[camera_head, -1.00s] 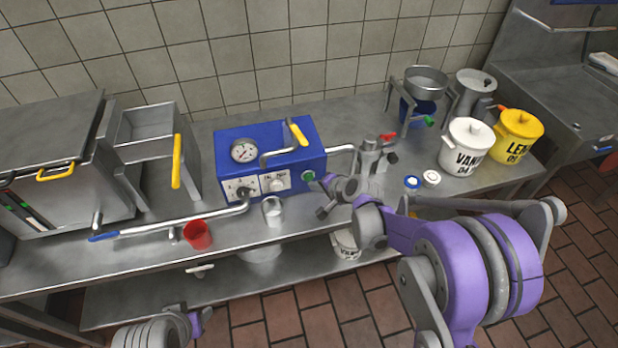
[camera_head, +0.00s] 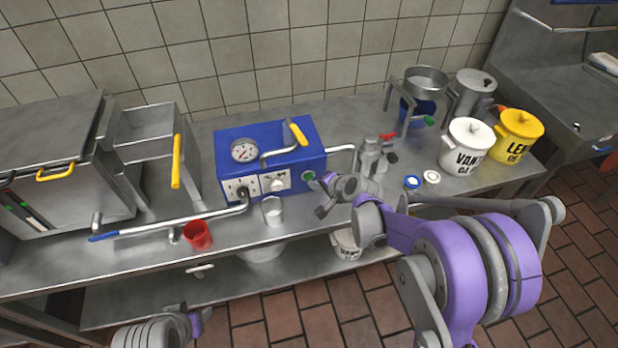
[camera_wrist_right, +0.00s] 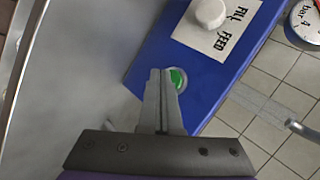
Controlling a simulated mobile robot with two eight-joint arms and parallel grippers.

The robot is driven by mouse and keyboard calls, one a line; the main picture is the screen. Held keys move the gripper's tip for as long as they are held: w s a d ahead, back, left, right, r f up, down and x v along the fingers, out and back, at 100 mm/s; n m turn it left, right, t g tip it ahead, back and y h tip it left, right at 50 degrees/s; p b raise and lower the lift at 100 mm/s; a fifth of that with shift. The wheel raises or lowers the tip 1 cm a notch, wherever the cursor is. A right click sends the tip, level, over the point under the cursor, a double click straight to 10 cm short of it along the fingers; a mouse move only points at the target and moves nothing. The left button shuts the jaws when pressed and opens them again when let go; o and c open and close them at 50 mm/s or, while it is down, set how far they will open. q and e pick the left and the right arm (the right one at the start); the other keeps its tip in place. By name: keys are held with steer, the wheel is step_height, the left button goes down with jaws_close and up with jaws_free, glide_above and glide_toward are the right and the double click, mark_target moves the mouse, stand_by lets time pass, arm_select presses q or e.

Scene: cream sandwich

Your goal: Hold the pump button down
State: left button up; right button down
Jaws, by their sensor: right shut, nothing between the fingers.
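The green pump button (camera_head: 308,176) sits at the right end of the front of the blue pump machine (camera_head: 318,146). In the right wrist view the button (camera_wrist_right: 178,79) is partly covered by my fingertips. My right gripper (camera_head: 322,180) is at the button, its fingers shut together with nothing between them. In the right wrist view its fingertips (camera_wrist_right: 160,74) overlap the button's left edge. I cannot tell whether they touch it or how far it is pressed.
The machine carries a gauge (camera_head: 243,150), a yellow-handled lever (camera_head: 298,134) and a white fill/feed knob (camera_wrist_right: 208,12). A glass (camera_head: 272,211) and a red cup (camera_head: 198,236) stand before it. A metal fitting (camera_head: 371,157) stands to the right.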

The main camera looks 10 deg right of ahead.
steer(key=shift+w, duration=0.3)
steer(key=shift+w, duration=0.45)
stand_by(0.6)
steer(key=shift+s, duration=0.1)
stand_by(4.6)
steer(key=shift+s, duration=0.8)
steer(key=shift+s+d+b, duration=0.1)
steer(key=shift+s+b, duration=0.4)
steer(key=shift+s, duration=2)
